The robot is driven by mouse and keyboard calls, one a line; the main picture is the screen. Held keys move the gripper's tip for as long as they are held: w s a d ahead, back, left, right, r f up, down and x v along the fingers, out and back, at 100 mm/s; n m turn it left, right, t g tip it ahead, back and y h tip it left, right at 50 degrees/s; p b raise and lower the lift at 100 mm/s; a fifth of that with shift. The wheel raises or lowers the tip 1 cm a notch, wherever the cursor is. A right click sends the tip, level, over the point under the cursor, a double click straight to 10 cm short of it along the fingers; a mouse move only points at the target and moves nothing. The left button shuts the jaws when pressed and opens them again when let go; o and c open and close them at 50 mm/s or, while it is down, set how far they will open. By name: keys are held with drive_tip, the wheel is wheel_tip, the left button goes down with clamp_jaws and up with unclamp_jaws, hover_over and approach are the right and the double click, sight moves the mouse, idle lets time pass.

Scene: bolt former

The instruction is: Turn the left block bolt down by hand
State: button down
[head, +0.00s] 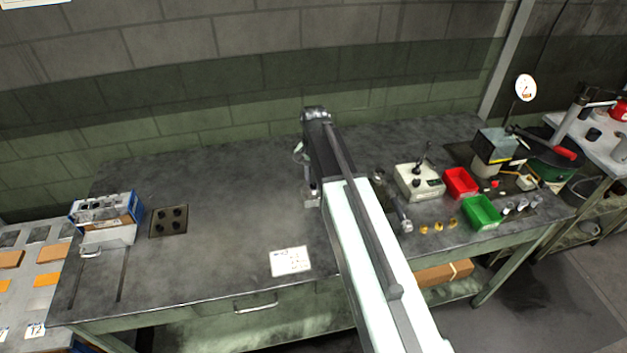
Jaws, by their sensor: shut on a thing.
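My arm reaches from the bottom right to the middle of the bench, with its far end near the back edge. My gripper's fingers are hidden behind the arm, so I cannot see what is between them. A small grey metal block-like part (312,197) shows just left of the arm, partly covered by it. I cannot make out the left block bolt; the arm covers that spot or it is too small to tell.
The bench (215,255) is clear left of the arm, apart from a white card (290,261). A dark plate with holes (168,221) and a blue box (107,212) stand left. Right are a control box (419,182), red bin (461,183) and green bin (482,213).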

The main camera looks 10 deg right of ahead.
sight(314, 185)
drive_tip(key=shift+m, duration=1.1)
drive_tip(key=c, duration=1.2)
unclamp_jaws()
drive_tip(key=shift+c, duration=0.2)
wheel_tip(314, 185, up, 8)
drive_tip(key=p, duration=0.8)
drive_tip(key=shift+f, duration=0.1)
